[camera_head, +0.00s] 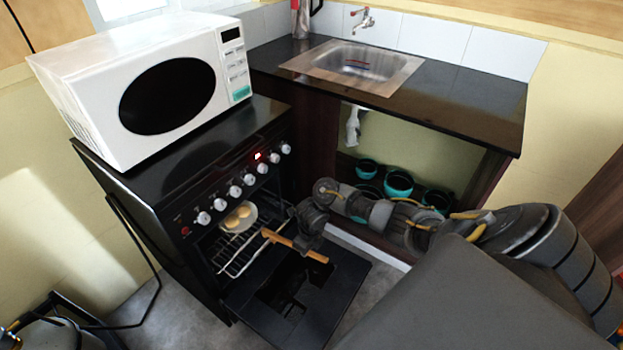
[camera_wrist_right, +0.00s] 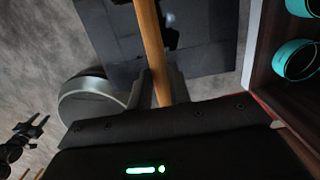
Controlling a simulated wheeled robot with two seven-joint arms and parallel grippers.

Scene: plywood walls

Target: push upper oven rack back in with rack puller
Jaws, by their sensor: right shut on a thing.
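The upper oven rack (camera_head: 236,262), a silver wire grid, sticks partly out of the black oven below its row of knobs. A light plate (camera_head: 229,227) with round yellowish food (camera_head: 238,216) sits on the rack towards its back. The rack puller (camera_head: 279,239) is a wooden stick. My right gripper (camera_head: 305,240) is shut on it, above the open oven door (camera_head: 328,290). The stick's left end is close to the rack's front; I cannot tell whether they touch. The puller also crosses the right wrist view (camera_wrist_right: 152,45). A small dark pronged shape there looks like my left gripper (camera_wrist_right: 32,128).
A white microwave (camera_head: 165,85) stands on top of the oven (camera_head: 180,165). To the right is a dark counter (camera_head: 450,105) with a sink (camera_head: 355,65). Teal pots (camera_head: 399,182) sit in the open space below it. Grey floor (camera_head: 185,295) is clear left of the door.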

